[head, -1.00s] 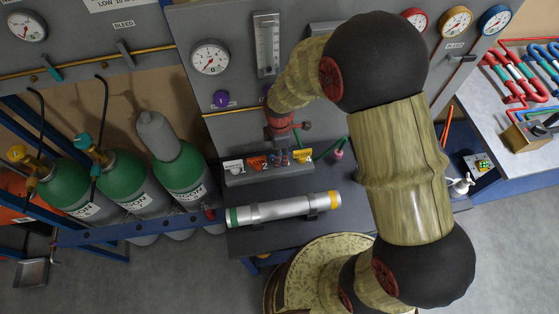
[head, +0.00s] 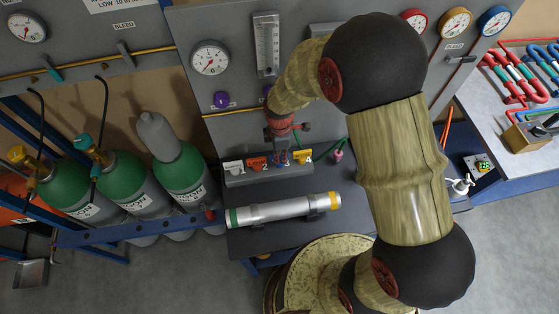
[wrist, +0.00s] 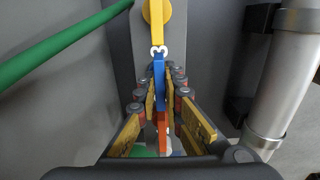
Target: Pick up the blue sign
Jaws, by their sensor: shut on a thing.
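The blue sign (wrist: 159,75) stands edge-on between the fingers of my gripper (wrist: 160,88) in the wrist view. The fingers are shut on it from both sides. In the head view my gripper (head: 281,158) points down at the row of signs on a grey rack (head: 240,178), and its fingers hide most of the blue sign. I cannot tell whether the sign is clear of the rack.
A white sign (head: 233,167) and an orange sign (head: 256,163) stand left of my gripper, and a yellow sign (head: 302,156) close right. A silver cylinder (head: 283,210) lies in front on the dark bench. A gauge panel (head: 238,95) rises behind.

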